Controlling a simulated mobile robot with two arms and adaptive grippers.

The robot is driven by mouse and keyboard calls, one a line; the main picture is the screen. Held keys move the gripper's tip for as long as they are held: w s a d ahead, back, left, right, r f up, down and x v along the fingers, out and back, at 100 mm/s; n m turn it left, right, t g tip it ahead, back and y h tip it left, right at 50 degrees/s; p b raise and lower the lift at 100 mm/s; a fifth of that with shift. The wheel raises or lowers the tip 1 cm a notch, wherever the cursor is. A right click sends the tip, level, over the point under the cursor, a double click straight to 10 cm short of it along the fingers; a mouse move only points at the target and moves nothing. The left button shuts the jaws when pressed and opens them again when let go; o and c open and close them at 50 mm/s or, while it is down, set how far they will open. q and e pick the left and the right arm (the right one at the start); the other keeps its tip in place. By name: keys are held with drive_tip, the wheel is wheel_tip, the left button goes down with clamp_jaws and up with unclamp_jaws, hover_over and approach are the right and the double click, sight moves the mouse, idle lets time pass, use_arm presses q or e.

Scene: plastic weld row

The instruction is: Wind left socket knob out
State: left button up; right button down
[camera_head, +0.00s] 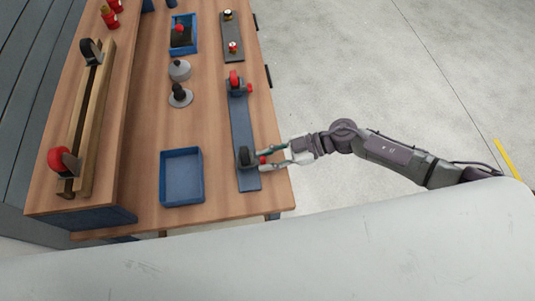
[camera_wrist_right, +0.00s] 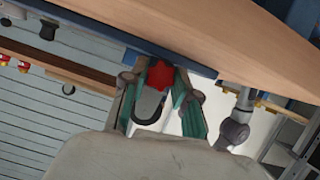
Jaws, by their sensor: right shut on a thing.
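A dark blue rail (camera_head: 243,125) lies along the right side of the wooden bench and carries a dark socket at each end. The near socket (camera_head: 246,157) has a small red knob (camera_head: 262,160) on its right side. My right gripper (camera_head: 270,156) reaches in from the right and is shut on this knob. In the right wrist view the red lobed knob (camera_wrist_right: 160,75) sits between the green-lined fingers (camera_wrist_right: 158,84). The far socket (camera_head: 240,88) has its own red knob (camera_head: 234,79), with no gripper at it. My left gripper is not in view.
An empty blue tray (camera_head: 181,198) stands left of the rail. A raised shelf (camera_head: 121,120) holds a long wooden fixture (camera_head: 95,105).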

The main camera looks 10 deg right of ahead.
drive_tip(key=shift+n+t, duration=0.3)
drive_tip(key=shift+n, duration=0.2)
idle(0.3)
drive_tip(key=c, duration=0.9)
unclamp_jaws()
drive_tip(key=shift+o, duration=0.2)
drive_tip(key=shift+d, duration=0.15)
drive_tip(key=v, duration=1.2)
drive_tip(key=shift+s, duration=0.1)
